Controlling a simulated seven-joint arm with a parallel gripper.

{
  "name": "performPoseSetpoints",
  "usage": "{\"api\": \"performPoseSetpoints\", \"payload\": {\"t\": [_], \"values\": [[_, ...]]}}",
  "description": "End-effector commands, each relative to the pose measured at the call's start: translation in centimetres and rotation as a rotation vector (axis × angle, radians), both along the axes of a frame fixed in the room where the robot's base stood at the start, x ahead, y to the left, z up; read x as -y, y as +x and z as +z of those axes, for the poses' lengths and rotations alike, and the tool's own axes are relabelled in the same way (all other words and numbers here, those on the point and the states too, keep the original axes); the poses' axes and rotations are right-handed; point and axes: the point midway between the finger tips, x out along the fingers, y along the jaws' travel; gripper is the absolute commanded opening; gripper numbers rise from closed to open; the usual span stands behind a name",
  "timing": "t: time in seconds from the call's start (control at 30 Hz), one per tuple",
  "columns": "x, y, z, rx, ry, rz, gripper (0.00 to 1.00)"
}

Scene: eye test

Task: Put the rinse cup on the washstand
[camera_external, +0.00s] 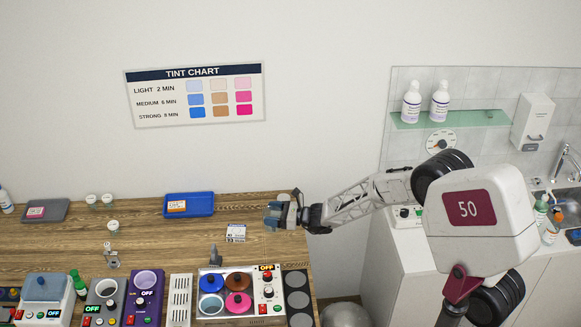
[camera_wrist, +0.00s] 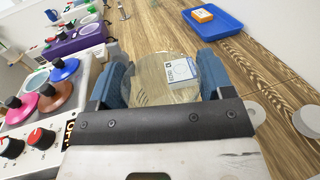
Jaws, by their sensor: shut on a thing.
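A clear cup with graduation marks (camera_wrist: 150,88), which looks like the rinse cup, is between my gripper's blue fingers in the wrist view. My gripper (camera_wrist: 163,82) is shut on it. A printed card shows through its clear wall. In the external view my gripper (camera_external: 275,214) is over the right end of the wooden table; the cup is hard to make out there. The washstand, a white cabinet with a sink (camera_external: 545,190), stands at the right, partly hidden by my arm.
The wooden table (camera_external: 165,238) holds a blue tray (camera_external: 190,203), a grey tray (camera_external: 45,211), a pot unit (camera_external: 240,297) and several small cups. A shelf with two bottles (camera_external: 452,120) hangs above the washstand. Bottles (camera_external: 542,208) stand by the sink. A gap separates table and washstand.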

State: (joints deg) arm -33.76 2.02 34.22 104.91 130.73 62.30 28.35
Motion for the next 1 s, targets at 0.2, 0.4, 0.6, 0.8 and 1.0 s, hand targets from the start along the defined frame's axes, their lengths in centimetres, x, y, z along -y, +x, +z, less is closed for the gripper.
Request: {"api": "performPoseSetpoints", "payload": {"t": [0.2,0.4,0.6,0.8,1.0], "values": [[0.0,0.0,-2.2,-0.002,-0.001,0.001,0.51],[0.0,0.0,-4.4,-0.002,0.0,0.0,0.51],[0.0,0.0,-4.8,0.0,0.0,0.0,0.51],[0.0,0.0,-4.9,-0.001,0.0,0.0,0.51],[0.0,0.0,-6.2,-0.002,0.0,0.0,0.51]]}}
